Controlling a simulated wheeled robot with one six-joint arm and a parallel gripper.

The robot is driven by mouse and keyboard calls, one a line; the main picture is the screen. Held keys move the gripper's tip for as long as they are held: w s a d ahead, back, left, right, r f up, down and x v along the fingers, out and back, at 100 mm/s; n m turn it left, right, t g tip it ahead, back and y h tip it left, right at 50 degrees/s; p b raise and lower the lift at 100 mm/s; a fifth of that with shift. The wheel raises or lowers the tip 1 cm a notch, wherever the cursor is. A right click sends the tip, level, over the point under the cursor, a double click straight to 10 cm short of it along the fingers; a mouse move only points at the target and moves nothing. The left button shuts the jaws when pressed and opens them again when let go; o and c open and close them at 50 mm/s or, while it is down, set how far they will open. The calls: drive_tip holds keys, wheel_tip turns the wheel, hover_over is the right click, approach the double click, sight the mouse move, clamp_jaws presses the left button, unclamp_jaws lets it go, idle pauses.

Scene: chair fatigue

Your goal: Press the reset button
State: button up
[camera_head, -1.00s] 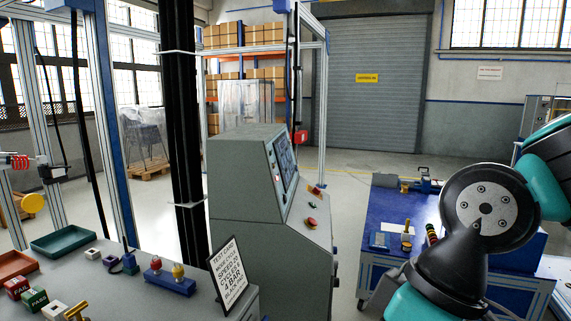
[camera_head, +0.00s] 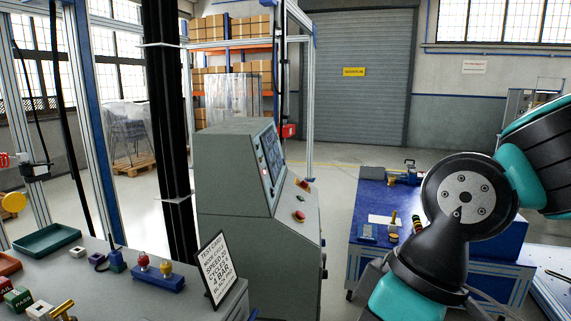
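The grey control console (camera_head: 232,190) stands in the middle of the view, with a sloped screen panel (camera_head: 273,155) facing right. A small red lit spot (camera_head: 264,172) shows on the panel's left edge. On the lower ledge are a red mushroom button (camera_head: 299,216), a small green button (camera_head: 300,198) and a red and yellow control (camera_head: 303,184). No label is readable, so I cannot tell which one is the reset button. My arm's dark and teal links fill the right side, apart from the console in the picture. My gripper's fingertips are not visible.
A grey bench at the lower left holds a test card (camera_head: 215,268), a blue block with red and yellow knobs (camera_head: 157,274) and a green tray (camera_head: 48,240). A blue workbench (camera_head: 375,185) stands right of the console, partly behind my arm. Open floor lies behind, before the shutter.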

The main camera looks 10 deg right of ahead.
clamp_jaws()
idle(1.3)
